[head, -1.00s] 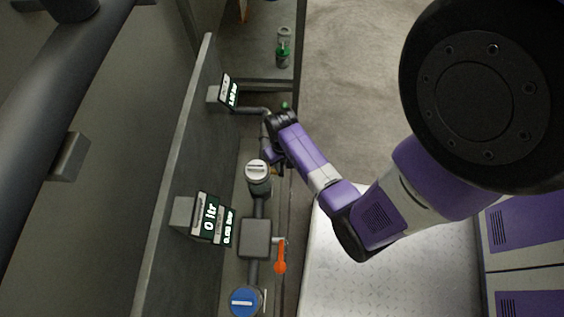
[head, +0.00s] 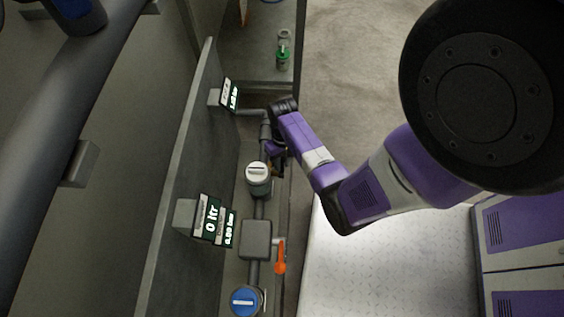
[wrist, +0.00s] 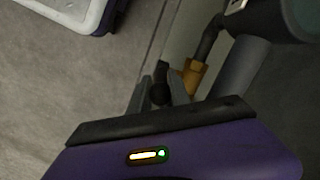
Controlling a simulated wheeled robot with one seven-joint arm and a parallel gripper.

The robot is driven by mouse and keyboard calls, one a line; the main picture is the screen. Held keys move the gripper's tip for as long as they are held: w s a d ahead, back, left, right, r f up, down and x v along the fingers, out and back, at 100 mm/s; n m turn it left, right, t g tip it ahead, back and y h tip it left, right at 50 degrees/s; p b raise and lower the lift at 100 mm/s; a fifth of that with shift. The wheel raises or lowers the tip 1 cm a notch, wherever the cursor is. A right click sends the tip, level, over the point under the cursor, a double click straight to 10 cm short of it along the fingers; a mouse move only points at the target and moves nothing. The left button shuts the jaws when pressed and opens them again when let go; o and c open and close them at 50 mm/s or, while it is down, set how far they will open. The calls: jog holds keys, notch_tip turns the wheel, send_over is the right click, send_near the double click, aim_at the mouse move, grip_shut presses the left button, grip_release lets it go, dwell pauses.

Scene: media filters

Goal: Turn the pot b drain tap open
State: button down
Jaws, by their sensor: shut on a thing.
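In the wrist view, my gripper (wrist: 163,88) has its two grey fingers close about a small dark piece (wrist: 160,92), which looks like the tap's handle. A brass tap body (wrist: 193,76) sits just right of the fingers, below a dark pipe elbow. In the head view, my gripper (head: 277,158) reaches down beside the pipe line, just above and right of a pot with a white cap (head: 257,171). The arm and wrist hide most of the tap there. Which pot is b cannot be read.
A blue-capped pot (head: 245,299) and an orange lever (head: 281,258) lie lower on the line, with a grey box (head: 256,238) between the pots. Displays (head: 209,217) stand along the grey panel (head: 172,190). A green bottle (head: 283,55) stands at the top.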

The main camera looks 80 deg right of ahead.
jog(key=shift+d+f+y+b, duration=0.4)
jog(key=shift+d+y, duration=0.3)
jog(key=shift+y, duration=0.3)
jog(key=shift+r+y, duration=0.1)
jog(key=shift+y, duration=0.3)
jog(key=c, duration=1.2)
grip_release()
jog(key=shift+d, duration=0.1)
jog(key=shift+w, duration=0.1)
jog(key=shift+r, duration=0.1)
jog(key=p+v, duration=0.2)
jog(key=v, duration=0.5)
jog(key=shift+r+p, duration=0.35)
jog(key=shift+p, duration=0.05)
jog(key=shift+w+d, duration=0.15)
